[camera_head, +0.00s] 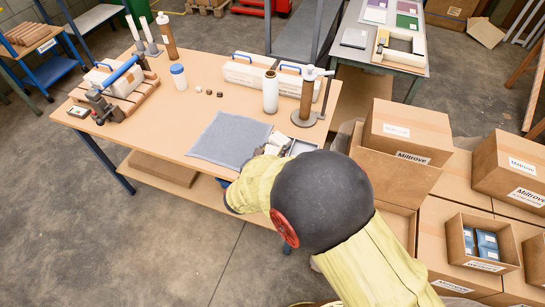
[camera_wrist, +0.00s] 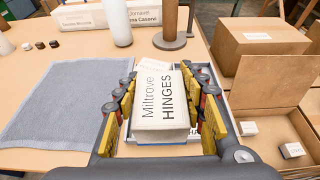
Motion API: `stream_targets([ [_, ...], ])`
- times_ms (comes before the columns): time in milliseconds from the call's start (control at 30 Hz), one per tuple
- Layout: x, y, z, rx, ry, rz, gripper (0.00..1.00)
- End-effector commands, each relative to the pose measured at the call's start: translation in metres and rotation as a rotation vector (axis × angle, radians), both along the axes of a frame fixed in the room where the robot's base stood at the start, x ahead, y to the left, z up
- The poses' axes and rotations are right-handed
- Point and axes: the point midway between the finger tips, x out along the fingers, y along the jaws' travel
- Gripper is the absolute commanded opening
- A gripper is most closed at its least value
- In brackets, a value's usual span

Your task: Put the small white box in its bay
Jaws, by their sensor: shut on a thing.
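A small white box (camera_wrist: 162,100) printed "Miltrove HINGES" sits between the fingers of my gripper (camera_wrist: 163,115) in the wrist view. The yellow-padded fingers stand on both its sides, and my gripper is shut on it. In the head view the white box (camera_head: 279,140) shows partly past my arm, at the table's front edge. A grey tray (camera_head: 303,147) lies just right of it.
A grey mat (camera_head: 230,138) lies left of the tray. A white bottle (camera_head: 270,92) and a brown roll on a stand (camera_head: 307,97) stand behind. An open cardboard box (camera_wrist: 270,125) with small white cubes lies to the right.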

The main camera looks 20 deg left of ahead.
Motion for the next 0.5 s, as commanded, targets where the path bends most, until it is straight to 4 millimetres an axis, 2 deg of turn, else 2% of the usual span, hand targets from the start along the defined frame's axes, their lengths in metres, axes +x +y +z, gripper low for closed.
stream_targets([
  [100,0.02,0.004,-0.025,-0.003,0.0,-0.002,0.06],
  [200,0.033,0.008,-0.039,-0.002,-0.001,-0.001,0.06],
  [500,0.049,0.013,-0.057,0.0,-0.001,0.0,0.06],
])
